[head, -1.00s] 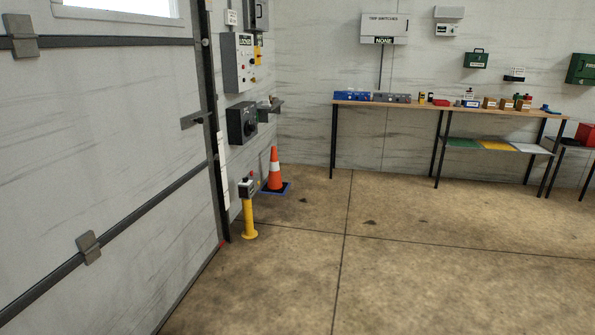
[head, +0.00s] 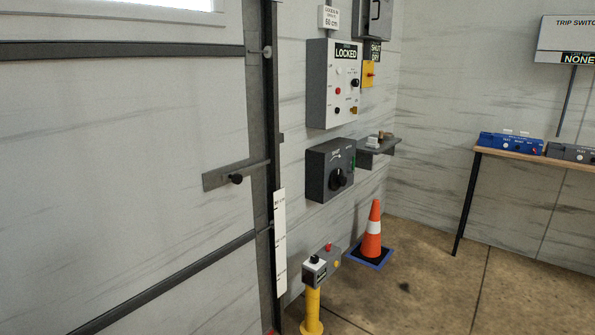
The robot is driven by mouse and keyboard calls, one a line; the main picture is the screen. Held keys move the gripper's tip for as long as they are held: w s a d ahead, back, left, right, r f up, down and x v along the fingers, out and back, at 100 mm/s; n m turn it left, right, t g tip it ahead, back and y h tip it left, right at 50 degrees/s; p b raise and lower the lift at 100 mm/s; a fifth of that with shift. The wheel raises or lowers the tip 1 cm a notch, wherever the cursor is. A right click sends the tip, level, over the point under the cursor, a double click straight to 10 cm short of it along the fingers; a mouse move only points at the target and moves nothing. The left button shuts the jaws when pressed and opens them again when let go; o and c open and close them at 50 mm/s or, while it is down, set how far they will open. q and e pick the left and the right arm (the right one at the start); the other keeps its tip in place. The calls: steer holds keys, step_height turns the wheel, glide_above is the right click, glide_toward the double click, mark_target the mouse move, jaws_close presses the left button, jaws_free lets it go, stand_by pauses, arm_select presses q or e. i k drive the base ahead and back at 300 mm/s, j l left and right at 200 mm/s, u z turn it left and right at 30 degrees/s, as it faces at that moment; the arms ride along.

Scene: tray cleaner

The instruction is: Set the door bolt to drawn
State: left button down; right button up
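The door bolt (head: 222,179) is a flat grey bar on the large light-grey door (head: 130,190), at its right edge. A black knob (head: 236,179) sticks out from it. The bar's right end reaches the dark door post (head: 271,120); I cannot tell whether it enters the post. A control box (head: 335,85) on the wall right of the door carries a sign reading "LOCKED". Neither of my grippers shows in the head view.
A grey box with a black dial (head: 330,170) hangs below the control box, beside a small shelf (head: 378,150). A yellow post with a button box (head: 312,310) stands near the door. An orange cone (head: 372,230) stands behind it. A bench (head: 530,165) is at right.

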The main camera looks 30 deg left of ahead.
mark_target(236, 176)
steer(key=i, duration=1.4)
steer(key=u, duration=0.45)
